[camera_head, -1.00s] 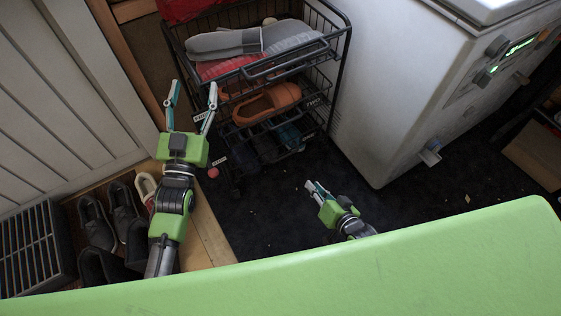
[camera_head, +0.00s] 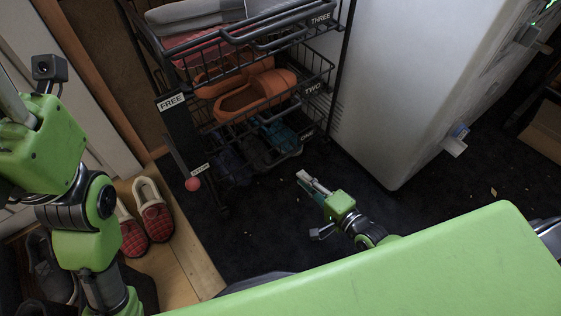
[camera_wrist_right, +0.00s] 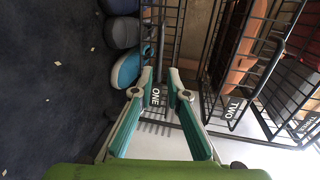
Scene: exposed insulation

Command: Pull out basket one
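Basket one (camera_head: 262,165) is the lowest wire basket of the black rack, holding dark and blue shoes. Its "ONE" label (camera_head: 307,133) is on the front; the label also shows in the right wrist view (camera_wrist_right: 156,97). My right gripper (camera_head: 303,180) is in front of this basket, low over the dark floor. In the right wrist view my right gripper (camera_wrist_right: 160,76) has its fingers apart, with the label seen between them and nothing held. Whether they touch the basket is unclear. My left gripper (camera_head: 40,140) is at the left edge, its fingertips cut off.
Basket two (camera_head: 312,88), with orange clogs, and basket three (camera_head: 320,17) are above. A lever with a red ball (camera_head: 193,184) stands at the rack's left. A white appliance (camera_head: 400,110) stands close right. Red slippers (camera_head: 155,215) sit on the wooden ledge left.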

